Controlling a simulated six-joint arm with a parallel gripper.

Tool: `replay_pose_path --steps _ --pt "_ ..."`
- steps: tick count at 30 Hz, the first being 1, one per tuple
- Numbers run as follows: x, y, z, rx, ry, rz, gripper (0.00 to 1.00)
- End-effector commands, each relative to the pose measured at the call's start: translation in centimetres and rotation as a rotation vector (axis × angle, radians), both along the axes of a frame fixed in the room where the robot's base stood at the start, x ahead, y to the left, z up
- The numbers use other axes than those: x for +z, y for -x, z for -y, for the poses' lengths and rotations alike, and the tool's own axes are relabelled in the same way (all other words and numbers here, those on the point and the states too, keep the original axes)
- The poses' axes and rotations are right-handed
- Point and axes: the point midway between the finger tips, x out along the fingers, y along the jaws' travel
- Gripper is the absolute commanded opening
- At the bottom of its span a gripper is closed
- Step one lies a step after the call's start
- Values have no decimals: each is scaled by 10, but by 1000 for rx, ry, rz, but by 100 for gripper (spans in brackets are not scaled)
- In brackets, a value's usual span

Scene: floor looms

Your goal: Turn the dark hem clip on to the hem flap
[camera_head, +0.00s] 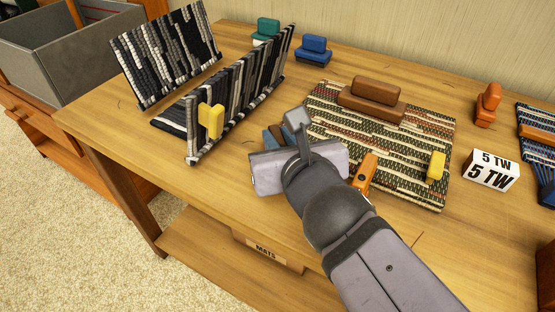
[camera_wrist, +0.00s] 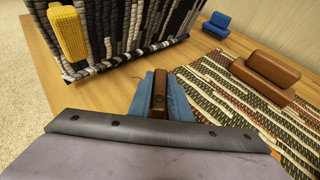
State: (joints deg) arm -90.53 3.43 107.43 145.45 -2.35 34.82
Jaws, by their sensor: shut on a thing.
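My gripper (camera_head: 275,138) has blue fingers, which also show in the wrist view (camera_wrist: 178,100). It is shut on the dark brown hem clip (camera_wrist: 159,88), held between the fingers. In the head view the wrist hides most of the clip. A black, grey and white woven mat piece (camera_head: 245,85) stands tilted up to the left of my gripper, its lower edge along the table; it shows in the wrist view (camera_wrist: 125,30). A yellow clip (camera_head: 211,121) sits on its near end. The gripper is apart from this piece. I cannot tell which part is the hem flap.
Another striped panel (camera_head: 165,55) stands behind left. To the right lies a patterned mat (camera_head: 400,140) with a brown block (camera_head: 372,98), an orange clip (camera_head: 365,172) and a yellow clip (camera_head: 436,166). A white "5 TW" sign (camera_head: 490,170) stands further right. Blue (camera_head: 314,48) and teal (camera_head: 266,30) blocks stand behind.

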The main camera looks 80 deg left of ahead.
Motion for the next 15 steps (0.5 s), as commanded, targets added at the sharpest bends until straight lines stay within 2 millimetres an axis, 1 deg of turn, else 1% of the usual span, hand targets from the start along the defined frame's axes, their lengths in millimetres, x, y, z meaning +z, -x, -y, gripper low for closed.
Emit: replay_pose_path --steps 1,15 --pt "-6 2 -2 -9 -11 2 0" --pt "-3 0 1 -165 -4 -3 0"
